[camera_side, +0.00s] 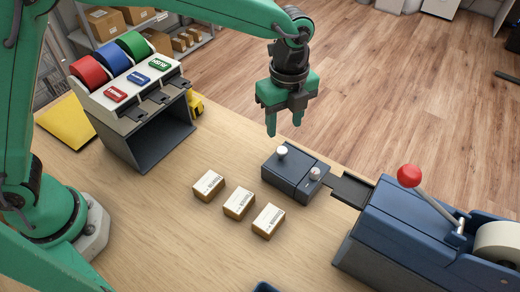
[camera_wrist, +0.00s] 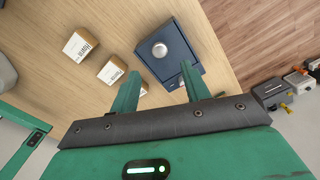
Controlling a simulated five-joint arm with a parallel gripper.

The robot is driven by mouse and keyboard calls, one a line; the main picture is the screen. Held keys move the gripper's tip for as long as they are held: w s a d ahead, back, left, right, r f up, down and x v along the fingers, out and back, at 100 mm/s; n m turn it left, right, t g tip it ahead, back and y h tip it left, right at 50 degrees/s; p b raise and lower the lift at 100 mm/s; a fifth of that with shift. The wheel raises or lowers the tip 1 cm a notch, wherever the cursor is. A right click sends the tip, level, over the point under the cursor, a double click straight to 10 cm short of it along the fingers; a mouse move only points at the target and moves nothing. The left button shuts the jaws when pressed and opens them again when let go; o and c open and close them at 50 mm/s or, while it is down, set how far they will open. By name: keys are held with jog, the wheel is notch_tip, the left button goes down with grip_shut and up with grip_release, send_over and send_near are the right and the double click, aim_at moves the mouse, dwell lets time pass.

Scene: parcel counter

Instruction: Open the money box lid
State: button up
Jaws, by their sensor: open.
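The money box (camera_side: 290,180) is a small dark blue box with a pale round knob on its lid and a second silver knob at its right end. It sits on the wooden counter, and its lid looks shut. In the wrist view the money box (camera_wrist: 172,50) lies just beyond my fingertips, its round knob towards the far side. My green gripper (camera_side: 284,128) is open and empty, pointing down above and behind the box in the side view. In the wrist view its two fingers (camera_wrist: 160,84) are spread apart, and the left one partly hides a parcel.
Several small parcels (camera_side: 239,203) lie left of and in front of the box. A blue dispenser (camera_side: 400,228) with a red-balled lever stands at the right, its dark tongue reaching towards the box. A label stand (camera_side: 148,140) with coloured rolls is at the left.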

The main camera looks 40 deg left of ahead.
aim_at(282, 150)
jog(key=shift+f, duration=0.1)
jog(key=shift+f, duration=3.8)
